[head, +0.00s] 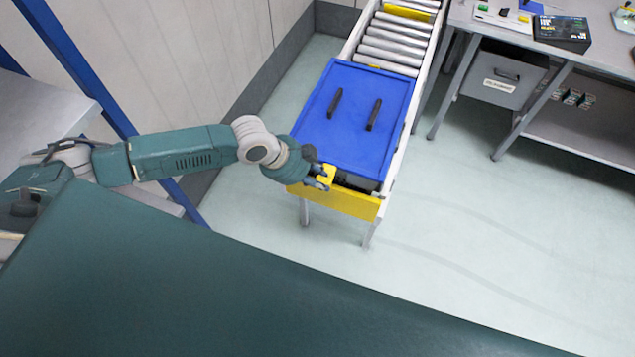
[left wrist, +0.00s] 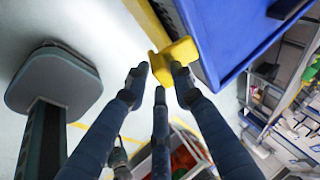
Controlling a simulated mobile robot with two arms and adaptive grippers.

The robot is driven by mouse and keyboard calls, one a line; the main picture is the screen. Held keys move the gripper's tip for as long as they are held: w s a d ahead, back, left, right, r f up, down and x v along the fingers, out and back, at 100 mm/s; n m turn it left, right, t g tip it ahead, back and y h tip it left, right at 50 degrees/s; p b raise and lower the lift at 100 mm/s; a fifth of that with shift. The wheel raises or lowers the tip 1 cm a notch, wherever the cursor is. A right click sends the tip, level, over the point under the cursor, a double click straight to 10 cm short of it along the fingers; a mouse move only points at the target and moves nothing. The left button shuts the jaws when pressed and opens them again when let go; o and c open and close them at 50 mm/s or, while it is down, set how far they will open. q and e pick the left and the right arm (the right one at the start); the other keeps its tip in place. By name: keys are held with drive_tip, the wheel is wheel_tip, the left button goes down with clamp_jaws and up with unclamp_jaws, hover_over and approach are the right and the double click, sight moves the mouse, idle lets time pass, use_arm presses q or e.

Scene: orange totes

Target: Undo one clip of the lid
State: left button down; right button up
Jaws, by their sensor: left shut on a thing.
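A blue lid (head: 350,115) with two black handles covers a box at the near end of the roller conveyor. In the head view a yellow clip (head: 326,174) is at the lid's near left corner. My left gripper (head: 321,181) is at that corner, its fingers around the clip. The left wrist view shows the yellow clip (left wrist: 176,58) beside the blue lid's edge (left wrist: 215,70), with the dark fingers of the left gripper (left wrist: 159,78) closed on it. The fingers partly hide the clip. My right gripper is out of view.
The conveyor's rollers (head: 393,42) run away behind the box, and a yellow end plate (head: 345,203) closes the near end. A workbench (head: 595,70) with a black box (head: 562,32) stands right. Open floor (head: 490,230) lies in front and right.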

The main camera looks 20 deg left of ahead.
sight(327, 181)
use_arm(q)
drive_tip(key=g, duration=0.1)
drive_tip(key=w+r+g, duration=0.1)
drive_tip(key=shift+d+r+n+g+b, duration=0.1)
drive_tip(key=shift+r+n+g+b, duration=0.2)
drive_tip(key=shift+g, duration=0.1)
drive_tip(key=shift+w+r+g+b, duration=0.2)
drive_tip(key=shift+w+g+b, duration=0.1)
drive_tip(key=shift+g+b, duration=0.4)
drive_tip(key=g+b, duration=0.2)
drive_tip(key=w+r+n+g+b, duration=0.1)
drive_tip(key=b, duration=0.2)
drive_tip(key=shift+w+d+g, duration=0.15)
drive_tip(key=shift+w+g, duration=0.05)
drive_tip(key=shift+g, duration=0.2)
drive_tip(key=shift+w+r+g+b, duration=0.35)
drive_tip(key=shift+g+b, duration=0.45)
drive_tip(key=shift+b, duration=0.65)
drive_tip(key=c, duration=1.4)
unclamp_jaws()
drive_tip(key=shift+a, duration=0.2)
drive_tip(key=shift+c, duration=0.2)
drive_tip(key=shift+r, duration=0.15)
